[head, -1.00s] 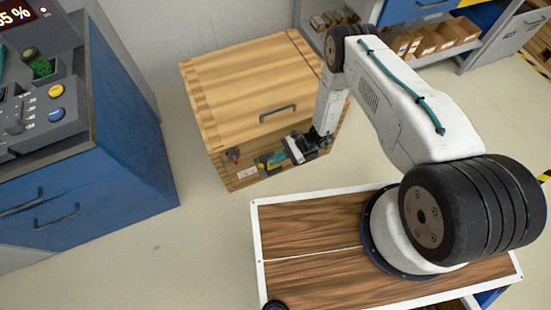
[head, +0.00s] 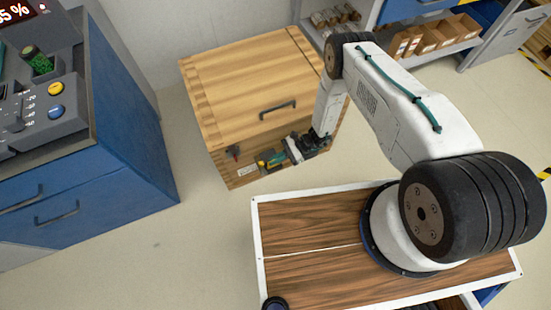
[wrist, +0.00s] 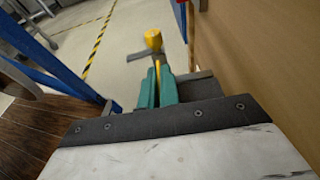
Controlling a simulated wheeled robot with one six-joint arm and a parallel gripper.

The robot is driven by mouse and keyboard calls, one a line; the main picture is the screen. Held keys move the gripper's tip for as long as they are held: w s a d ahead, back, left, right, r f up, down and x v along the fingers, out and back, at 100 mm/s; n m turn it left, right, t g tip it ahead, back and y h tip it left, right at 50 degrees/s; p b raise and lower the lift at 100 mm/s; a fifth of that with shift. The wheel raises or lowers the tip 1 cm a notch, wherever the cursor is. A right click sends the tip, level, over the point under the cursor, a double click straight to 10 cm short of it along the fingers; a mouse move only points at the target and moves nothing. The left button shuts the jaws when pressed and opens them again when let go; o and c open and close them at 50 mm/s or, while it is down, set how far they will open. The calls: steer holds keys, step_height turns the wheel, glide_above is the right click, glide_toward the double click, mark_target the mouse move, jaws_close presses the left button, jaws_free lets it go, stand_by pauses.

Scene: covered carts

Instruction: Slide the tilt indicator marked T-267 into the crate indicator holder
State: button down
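The wooden crate (head: 235,75) stands on the floor beyond my wooden deck. Its front carries a dark handle, a white label (head: 246,170) and a small red and dark fitting (head: 233,152). My gripper (head: 272,160) is low at the crate's front, pointing left along it. In the wrist view its two teal fingers (wrist: 156,90) are close together on a thin yellow piece, whose rounded yellow end (wrist: 153,40) sticks out past the tips. I take this to be the tilt indicator; no marking is legible. I cannot make out the holder clearly, or whether the indicator touches it.
A blue cabinet (head: 125,150) with a control console stands at left, with floor between it and the crate. Shelving with cardboard boxes (head: 425,42) is behind at right. The crate's wall (wrist: 265,50) runs close along the right of the wrist view.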

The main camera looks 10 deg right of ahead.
steer(key=shift+f, duration=0.75)
steer(key=c, duration=1.6)
jaws_free()
steer(key=shift+o, duration=0.2)
steer(key=v, duration=0.7)
steer(key=shift+d, duration=0.4)
steer(key=shift+w, duration=0.15)
